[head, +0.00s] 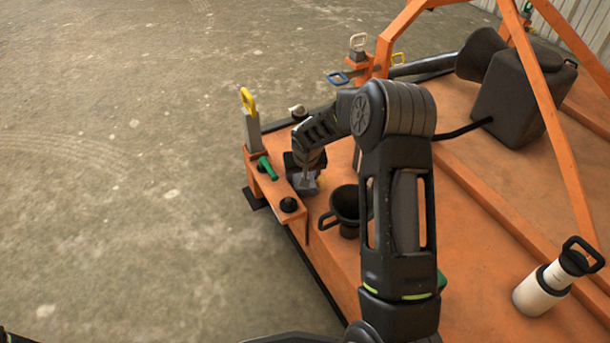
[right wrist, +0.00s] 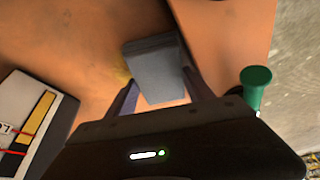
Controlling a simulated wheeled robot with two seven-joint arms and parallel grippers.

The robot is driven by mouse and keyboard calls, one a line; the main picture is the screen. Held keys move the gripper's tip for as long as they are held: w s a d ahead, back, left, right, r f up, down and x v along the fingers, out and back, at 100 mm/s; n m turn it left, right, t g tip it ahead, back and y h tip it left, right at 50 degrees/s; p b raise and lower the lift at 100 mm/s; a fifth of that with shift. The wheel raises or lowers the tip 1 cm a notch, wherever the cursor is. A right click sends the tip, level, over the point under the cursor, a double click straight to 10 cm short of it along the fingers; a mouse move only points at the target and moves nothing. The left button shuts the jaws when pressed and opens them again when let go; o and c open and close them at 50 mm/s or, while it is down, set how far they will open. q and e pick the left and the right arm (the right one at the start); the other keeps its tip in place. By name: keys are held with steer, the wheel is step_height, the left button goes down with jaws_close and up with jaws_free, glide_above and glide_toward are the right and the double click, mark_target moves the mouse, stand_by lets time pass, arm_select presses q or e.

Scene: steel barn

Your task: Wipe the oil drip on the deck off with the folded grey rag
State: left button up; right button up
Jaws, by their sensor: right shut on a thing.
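The folded grey rag (right wrist: 155,66) is between the two fingers of my right gripper (right wrist: 158,92), which is shut on it. In the head view my right gripper (head: 306,178) is low over the orange deck (head: 470,205), near its left edge, with the grey rag (head: 303,187) just showing below it. I cannot tell whether the rag touches the deck. A yellowish patch (right wrist: 122,72) shows beside the rag in the right wrist view; it may be the oil drip, partly hidden by the rag and finger. My left gripper is not in view.
A green-handled thing (head: 268,168) and a yellow-handled block (head: 249,115) stand close left of my gripper. A black funnel-like cup (head: 346,208) is close right. A dark grey can (head: 520,90) and a white bottle (head: 541,290) are further right. Orange frame bars rise behind.

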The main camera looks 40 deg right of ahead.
mark_target(312, 173)
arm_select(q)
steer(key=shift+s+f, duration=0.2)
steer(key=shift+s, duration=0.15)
arm_select(e)
steer(key=shift+a+f, duration=0.25)
steer(key=shift+a, duration=0.5)
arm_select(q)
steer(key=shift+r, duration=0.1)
arm_select(e)
steer(key=shift+d, duration=0.1)
steer(key=shift+d+r+p, duration=0.15)
steer(key=shift+d+p, duration=0.35)
steer(key=shift+d, duration=0.5)
steer(key=shift+s+d, duration=0.15)
steer(key=shift+d, duration=0.6)
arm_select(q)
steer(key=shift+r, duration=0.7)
arm_select(e)
steer(key=shift+s+d, duration=0.1)
steer(key=shift+d, duration=0.2)
steer(key=shift+d, duration=0.15)
steer(key=shift+s+d+r+p, duration=0.15)
steer(key=shift+d+p, duration=0.55)
steer(key=shift+d, duration=0.7)
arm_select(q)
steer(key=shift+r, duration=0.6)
arm_select(e)
steer(key=shift+d, duration=0.5)
